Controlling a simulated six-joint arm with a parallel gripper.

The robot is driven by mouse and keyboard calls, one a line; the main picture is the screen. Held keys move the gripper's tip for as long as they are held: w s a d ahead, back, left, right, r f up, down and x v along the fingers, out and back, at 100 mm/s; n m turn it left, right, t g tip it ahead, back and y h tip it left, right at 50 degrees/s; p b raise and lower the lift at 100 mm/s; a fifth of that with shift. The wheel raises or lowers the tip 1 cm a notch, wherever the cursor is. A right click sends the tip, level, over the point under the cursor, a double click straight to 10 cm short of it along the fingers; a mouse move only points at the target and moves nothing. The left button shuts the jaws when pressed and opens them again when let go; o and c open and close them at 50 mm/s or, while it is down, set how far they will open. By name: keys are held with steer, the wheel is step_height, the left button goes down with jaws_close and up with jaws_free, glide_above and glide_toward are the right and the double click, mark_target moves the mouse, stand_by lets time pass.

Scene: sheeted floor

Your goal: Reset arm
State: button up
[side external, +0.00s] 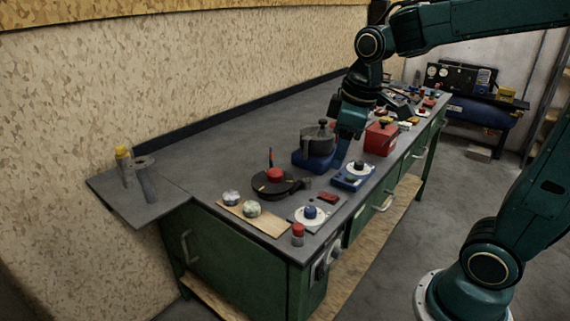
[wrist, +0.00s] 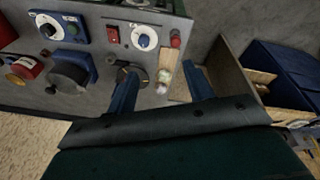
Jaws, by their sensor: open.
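The lower edge of the wrist view is filled by my gripper's body.
The bench (side external: 220,150) carries a wooden board (side external: 262,222) with two round patterned pieces, a dial with a blue knob (side external: 310,213), a red-topped cylinder (side external: 298,235) and a blue unit (side external: 352,177). Bare bench top lies along the wall.

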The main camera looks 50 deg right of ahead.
steer(key=s+a+r+m+t, duration=0.1)
steer(key=s+a+m+t, duration=0.2)
steer(key=s, duration=0.9)
steer(key=shift+s+a+m, duration=0.15)
steer(key=shift+a+m, duration=0.1)
steer(key=shift+m, duration=0.35)
